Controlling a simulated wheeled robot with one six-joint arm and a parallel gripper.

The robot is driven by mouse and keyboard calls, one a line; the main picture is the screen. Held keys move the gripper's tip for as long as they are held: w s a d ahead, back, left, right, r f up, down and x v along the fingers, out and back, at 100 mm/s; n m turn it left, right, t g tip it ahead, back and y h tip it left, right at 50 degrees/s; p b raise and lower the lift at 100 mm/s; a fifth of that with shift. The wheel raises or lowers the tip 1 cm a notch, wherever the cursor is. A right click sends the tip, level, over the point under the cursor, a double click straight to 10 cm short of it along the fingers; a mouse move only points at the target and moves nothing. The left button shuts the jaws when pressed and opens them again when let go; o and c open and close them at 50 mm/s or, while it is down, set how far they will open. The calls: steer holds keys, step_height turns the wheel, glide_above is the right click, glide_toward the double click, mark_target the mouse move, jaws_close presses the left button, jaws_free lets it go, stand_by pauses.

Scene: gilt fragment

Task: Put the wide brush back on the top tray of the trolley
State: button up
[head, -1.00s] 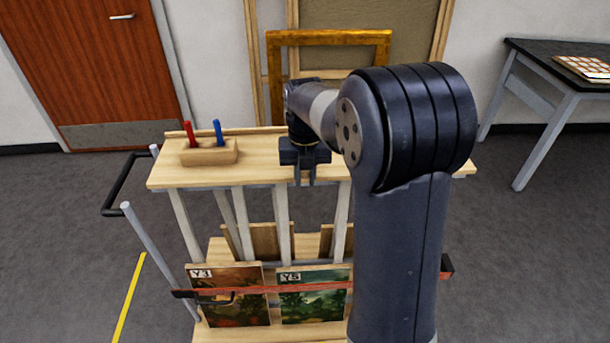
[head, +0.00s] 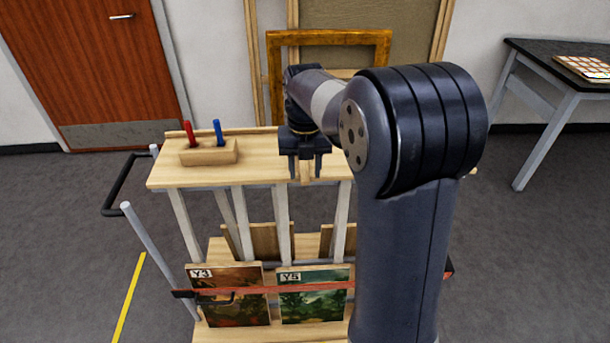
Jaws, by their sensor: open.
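The trolley's top tray (head: 220,176) is a pale wooden board with a raised back edge. My gripper (head: 305,172) is over the front middle of this tray, pointing down, with its two dark fingers apart. A small tan piece (head: 304,171) shows between the fingertips, at or just above the tray. It may be part of the wide brush, but it is too small to tell, and I cannot tell whether it touches the tray. No other sign of the brush is in view. My arm hides the right part of the tray.
A wooden block (head: 209,153) with red and blue handled tools stands at the tray's left. Below, pictures marked Y3 (head: 228,298) and Y5 (head: 314,296) stand behind a red strap. A gilt frame (head: 328,38) leans behind. A dark table (head: 565,70) is at right.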

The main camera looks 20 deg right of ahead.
step_height(320, 180, up, 9)
steer(key=shift+r, duration=0.15)
steer(key=shift+d, duration=0.1)
stand_by(0.3)
